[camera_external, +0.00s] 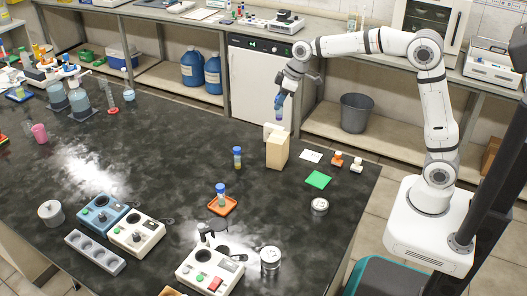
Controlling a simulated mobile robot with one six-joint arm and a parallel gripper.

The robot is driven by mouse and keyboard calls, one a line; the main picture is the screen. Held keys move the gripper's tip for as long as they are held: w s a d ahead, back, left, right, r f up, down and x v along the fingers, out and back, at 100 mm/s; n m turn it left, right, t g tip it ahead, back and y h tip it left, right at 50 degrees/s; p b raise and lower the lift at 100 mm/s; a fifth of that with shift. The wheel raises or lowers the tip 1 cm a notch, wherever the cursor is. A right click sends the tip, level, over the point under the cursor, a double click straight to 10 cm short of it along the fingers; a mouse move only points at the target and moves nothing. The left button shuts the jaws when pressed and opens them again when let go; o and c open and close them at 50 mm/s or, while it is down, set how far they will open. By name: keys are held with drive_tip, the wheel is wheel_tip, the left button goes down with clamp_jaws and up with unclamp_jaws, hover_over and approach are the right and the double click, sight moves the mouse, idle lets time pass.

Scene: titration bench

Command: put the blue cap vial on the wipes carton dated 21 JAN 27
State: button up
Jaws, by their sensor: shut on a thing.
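My gripper (281,96) is shut on a small vial (279,112) with a blue top, held upright. The vial shows just above a tan carton (277,151) and a white box (270,128) partly hidden behind it. I cannot tell whether the vial is clear of the white box or touching it. No date can be read on either carton. Another blue-capped vial (221,190) stands on an orange tray (222,206).
Right of the cartons lie a white card (311,156), a green square (318,179) and small orange-capped (337,159) and white-capped bottles (357,164).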

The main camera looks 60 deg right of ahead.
sight(277, 120)
wheel_tip(277, 120, down, 7)
drive_tip(key=shift+f+p, duration=0.15)
drive_tip(key=shift+p, duration=0.2)
drive_tip(key=shift+f, duration=0.2)
drive_tip(key=o, duration=1)
drive_tip(key=shift+r, duration=0.45)
drive_tip(key=b+v, duration=0.1)
drive_tip(key=v, duration=1.1)
drive_tip(key=s+f+m, duration=0.1)
drive_tip(key=s+f, duration=0.2)
drive_tip(key=s, duration=0.7)
drive_tip(key=s+d+f+m+h, duration=0.1)
drive_tip(key=s+f+m, duration=0.1)
drive_tip(key=s, duration=0.7)
drive_tip(key=s+d+f+m+g+h, duration=0.1)
drive_tip(key=s+f, duration=0.3)
drive_tip(key=s, duration=0.6)
drive_tip(key=shift+s+d+m, duration=0.1)
drive_tip(key=shift+s+m, duration=0.2)
drive_tip(key=shift+m, duration=0.3)
